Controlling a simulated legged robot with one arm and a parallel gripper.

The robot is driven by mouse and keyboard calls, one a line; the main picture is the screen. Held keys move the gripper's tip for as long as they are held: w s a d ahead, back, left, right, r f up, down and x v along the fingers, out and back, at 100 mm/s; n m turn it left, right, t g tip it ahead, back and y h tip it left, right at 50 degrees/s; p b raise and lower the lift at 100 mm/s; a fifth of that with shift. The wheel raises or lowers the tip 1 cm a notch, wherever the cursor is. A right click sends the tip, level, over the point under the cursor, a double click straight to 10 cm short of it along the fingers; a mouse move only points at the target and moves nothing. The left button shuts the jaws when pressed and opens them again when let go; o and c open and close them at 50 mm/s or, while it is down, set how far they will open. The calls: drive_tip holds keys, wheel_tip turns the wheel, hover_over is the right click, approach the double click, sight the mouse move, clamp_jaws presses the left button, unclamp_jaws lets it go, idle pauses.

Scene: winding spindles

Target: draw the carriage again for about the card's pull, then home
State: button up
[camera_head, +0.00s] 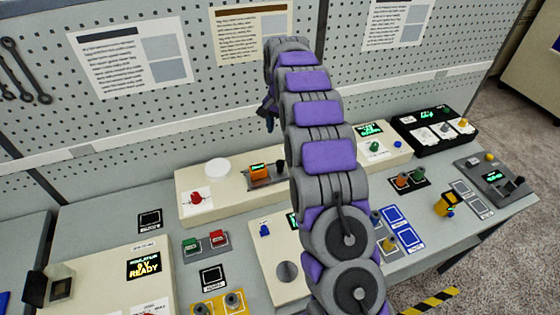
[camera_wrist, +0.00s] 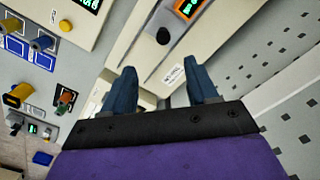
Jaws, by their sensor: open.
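A cream unit (camera_head: 225,200) at the back of the bench carries an orange block with a small green display (camera_head: 258,171) on a grey strip, with a black knob (camera_head: 280,166) at its right; which part is the carriage I cannot tell. In the wrist view the orange block (camera_wrist: 187,9) and black knob (camera_wrist: 163,36) lie beyond my fingertips. My gripper (camera_wrist: 161,82) is open with nothing between its blue fingers, apart from the knob. In the head view my arm hides most of the gripper. Printed cards (camera_head: 130,65) hang on the pegboard; their text is unreadable.
The cream unit also has a white disc (camera_head: 217,170) and a red knob (camera_head: 196,198). A READY display (camera_head: 144,265) stands at front left, and a black panel (camera_head: 435,128) at back right. The pegboard (camera_head: 50,130) rises behind the bench.

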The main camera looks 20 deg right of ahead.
sight(280, 162)
drive_tip(key=f, duration=0.6)
drive_tip(key=w+f, duration=0.1)
drive_tip(key=f, duration=1.1)
drive_tip(key=shift+w+d+f, duration=0.15)
drive_tip(key=shift+d+f, duration=0.05)
drive_tip(key=shift+d, duration=0.05)
clamp_jaws()
